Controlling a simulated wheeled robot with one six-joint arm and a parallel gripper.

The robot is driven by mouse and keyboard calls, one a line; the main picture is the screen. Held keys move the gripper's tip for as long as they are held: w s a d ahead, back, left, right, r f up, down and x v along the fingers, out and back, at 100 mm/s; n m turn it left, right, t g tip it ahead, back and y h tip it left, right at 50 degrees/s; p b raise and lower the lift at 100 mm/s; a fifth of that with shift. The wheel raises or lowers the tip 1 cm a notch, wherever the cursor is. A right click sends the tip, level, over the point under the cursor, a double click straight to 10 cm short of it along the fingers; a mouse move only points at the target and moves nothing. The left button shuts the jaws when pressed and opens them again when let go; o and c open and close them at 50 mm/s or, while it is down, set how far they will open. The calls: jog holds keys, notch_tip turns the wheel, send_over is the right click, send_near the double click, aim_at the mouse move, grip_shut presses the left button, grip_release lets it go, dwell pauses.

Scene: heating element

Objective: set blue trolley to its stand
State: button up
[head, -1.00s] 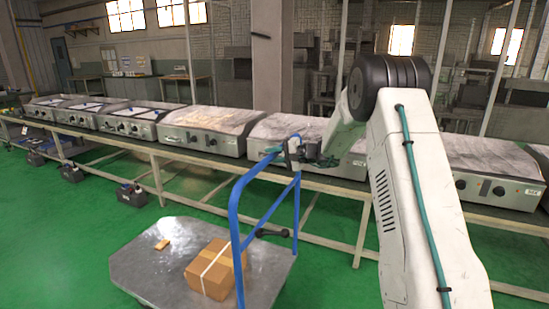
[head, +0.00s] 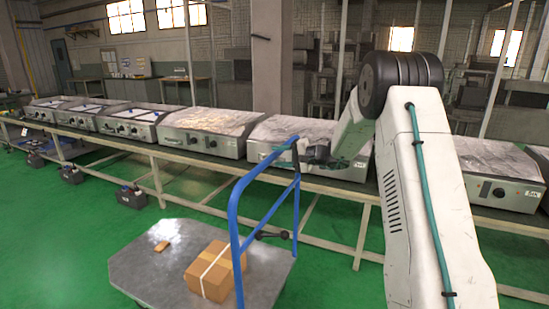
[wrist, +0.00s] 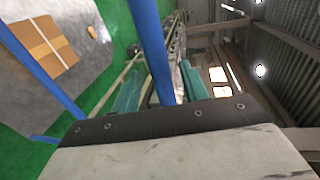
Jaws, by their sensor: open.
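The blue trolley has a grey flat deck (head: 135,265) and a blue tubular handle frame (head: 262,165). It stands on the green floor in front of the long bench. My gripper (head: 302,152) is at the top right corner of the handle, close beside it. In the wrist view, its two teal fingers (wrist: 160,88) are apart, with a blue tube (wrist: 152,45) showing between them. Whether the fingers touch the tube cannot be told. No stand for the trolley can be clearly made out.
A cardboard box (head: 212,272) and a small tan block (head: 162,246) lie on the deck. A long bench (head: 180,152) with several metal heating units (head: 205,132) runs behind the trolley. Dark boxes (head: 132,196) sit on the floor at left. Green floor (head: 60,250) is clear left of the trolley.

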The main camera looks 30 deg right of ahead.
jog(key=shift+v, duration=2.25)
jog(key=s+a+n+g+h, duration=0.1)
jog(key=s+a+n+g, duration=0.1)
jog(key=s+a+g, duration=0.65)
jog(key=s+a+n+g, duration=0.15)
jog(key=s+a, duration=0.35)
jog(key=s, duration=0.9)
jog(key=s+a+r+n+h, duration=0.1)
jog(key=s+n+h, duration=0.1)
jog(key=s, duration=0.7)
jog(key=s+a+r+n+h, duration=0.2)
jog(key=s+h, duration=0.2)
jog(key=s, duration=0.5)
jog(key=s+a+r+n+h, duration=0.2)
jog(key=s+h, duration=0.1)
jog(key=s, duration=0.6)
jog(key=shift+s+a+r+g, duration=0.2)
jog(key=shift+a+r+g, duration=0.05)
jog(key=shift+g, duration=0.15)
jog(key=shift+n, duration=0.25)
jog(key=shift+c, duration=0.2)
